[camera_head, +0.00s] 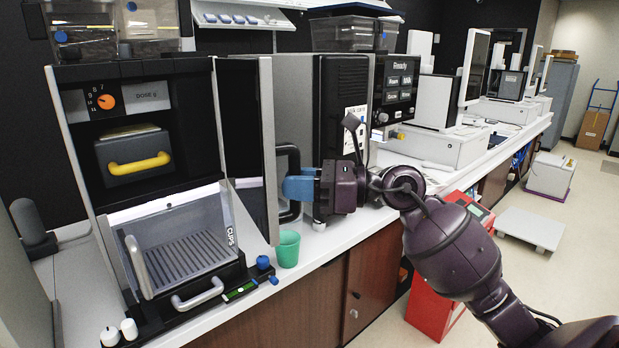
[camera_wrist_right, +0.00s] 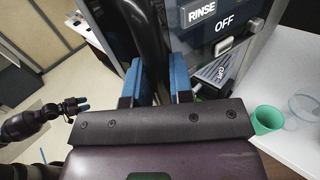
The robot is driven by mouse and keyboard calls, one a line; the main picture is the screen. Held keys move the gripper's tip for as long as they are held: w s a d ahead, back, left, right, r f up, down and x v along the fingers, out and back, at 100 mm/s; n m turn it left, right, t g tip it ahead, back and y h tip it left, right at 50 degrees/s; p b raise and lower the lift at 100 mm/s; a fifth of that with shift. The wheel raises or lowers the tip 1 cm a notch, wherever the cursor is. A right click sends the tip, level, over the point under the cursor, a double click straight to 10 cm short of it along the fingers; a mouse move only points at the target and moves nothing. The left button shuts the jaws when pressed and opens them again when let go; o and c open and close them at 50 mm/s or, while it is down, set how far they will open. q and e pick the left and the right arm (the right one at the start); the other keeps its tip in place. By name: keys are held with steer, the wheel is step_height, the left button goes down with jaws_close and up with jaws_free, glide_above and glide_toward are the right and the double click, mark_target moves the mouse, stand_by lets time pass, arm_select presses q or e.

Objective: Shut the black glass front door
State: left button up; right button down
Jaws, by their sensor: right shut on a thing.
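The black glass front door (camera_head: 243,130) stands open, swung out toward me beside the coffee machine (camera_head: 85,110) on the left. Its pale grey edge faces me in the head view. In the right wrist view its front (camera_wrist_right: 185,45) shows RINSE and OFF labels. The black door handle (camera_head: 292,155) is a loop on the door's right side. My right gripper (camera_head: 300,187) has its blue fingers on either side of this handle and is shut on it. The handle also runs between the fingers in the right wrist view (camera_wrist_right: 150,40). My left gripper (camera_wrist_right: 78,106) is small there; its opening is unclear.
A green cup (camera_head: 288,248) stands on the white counter (camera_head: 335,228) just below the door. A clear cup (camera_wrist_right: 304,107) stands beside it in the wrist view. A clear lower cover (camera_head: 180,235) with handles juts from the machine. A second machine (camera_head: 345,110) stands to the right.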

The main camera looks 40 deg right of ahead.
mark_target(268, 189)
steer(key=a, duration=0.1)
steer(key=a+p, duration=0.1)
steer(key=a, duration=0.1)
steer(key=a+p, duration=0.1)
steer(key=a, duration=0.1)
steer(key=shift+w+r, duration=0.2)
steer(key=shift+r, duration=0.1)
arm_select(q)
steer(key=r, duration=0.1)
steer(key=w+r, duration=0.1)
steer(key=r, duration=0.1)
steer(key=shift+a, duration=0.15)
arm_select(e)
steer(key=shift+a+f, duration=0.1)
arm_select(q)
steer(key=shift+t, duration=0.3)
